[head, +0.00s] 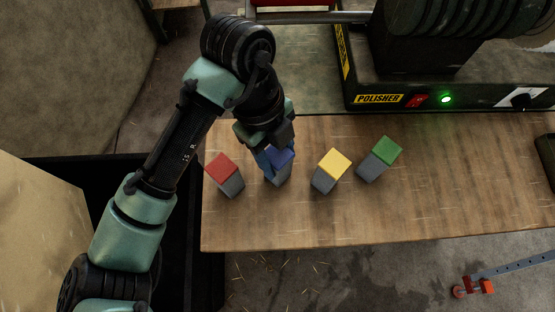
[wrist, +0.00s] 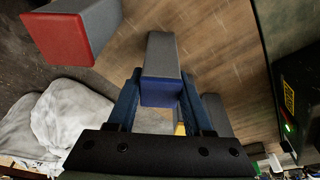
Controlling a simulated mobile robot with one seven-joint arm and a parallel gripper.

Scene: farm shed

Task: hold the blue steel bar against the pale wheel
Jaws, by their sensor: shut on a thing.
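The blue steel bar, grey with a blue end, stands on the wooden bench in the head view (head: 281,157). In the wrist view the bar (wrist: 161,70) shows between the fingers, its blue end towards my gripper. My gripper (head: 272,150) is shut on the bar near its blue end; the fingers also show in the wrist view (wrist: 160,95). I cannot tell whether the bar's foot touches the bench. The polisher (head: 400,95), with its green lamp lit, stands at the back right. The pale wheel (head: 540,38) shows only in part at the top right edge, well apart from the bar.
A red-ended bar (head: 220,164) stands close left of my gripper. A yellow-ended bar (head: 333,163) and a green-ended bar (head: 387,151) stand to the right. The bench's (head: 440,205) front right is clear. A dark object (head: 546,155) lies at the right edge.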

